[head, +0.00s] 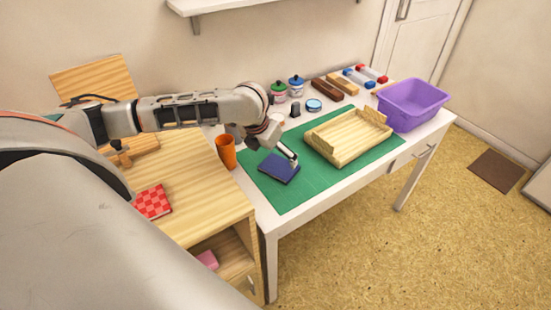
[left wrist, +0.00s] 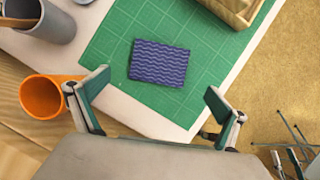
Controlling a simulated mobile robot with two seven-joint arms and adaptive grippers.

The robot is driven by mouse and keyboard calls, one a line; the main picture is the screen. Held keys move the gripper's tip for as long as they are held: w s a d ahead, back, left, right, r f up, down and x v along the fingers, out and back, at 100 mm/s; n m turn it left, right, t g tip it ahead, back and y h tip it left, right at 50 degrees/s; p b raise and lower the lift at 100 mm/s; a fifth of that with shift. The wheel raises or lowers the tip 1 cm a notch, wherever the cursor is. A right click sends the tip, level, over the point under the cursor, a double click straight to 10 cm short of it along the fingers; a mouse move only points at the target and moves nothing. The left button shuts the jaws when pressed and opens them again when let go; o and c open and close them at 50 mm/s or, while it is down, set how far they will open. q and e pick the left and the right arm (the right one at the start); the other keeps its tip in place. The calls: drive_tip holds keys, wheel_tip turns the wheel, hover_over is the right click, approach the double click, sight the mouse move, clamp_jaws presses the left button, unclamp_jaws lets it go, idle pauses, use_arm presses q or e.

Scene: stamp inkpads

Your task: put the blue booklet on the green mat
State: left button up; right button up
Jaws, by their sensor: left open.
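The blue booklet (head: 278,169) lies flat on the green mat (head: 317,187), near its left end. In the left wrist view the booklet (left wrist: 159,62) shows a wavy pattern and lies wholly on the mat (left wrist: 205,25), apart from my fingers. My left gripper (head: 289,156) is above the booklet's far right side in the head view. In the left wrist view my left gripper (left wrist: 156,82) has its fingers spread wide with nothing between them.
A wooden tray (head: 347,151) stands on the mat's right part, beside a purple bin (head: 412,105). An orange cup (head: 226,152) stands left of the mat. Jars, inkpads and stamps line the table's back. A red checkered booklet (head: 153,202) lies on the wooden cabinet.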

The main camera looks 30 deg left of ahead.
use_arm(q)
drive_tip(key=shift+p+v, duration=0.3)
drive_tip(key=shift+v, duration=1.85)
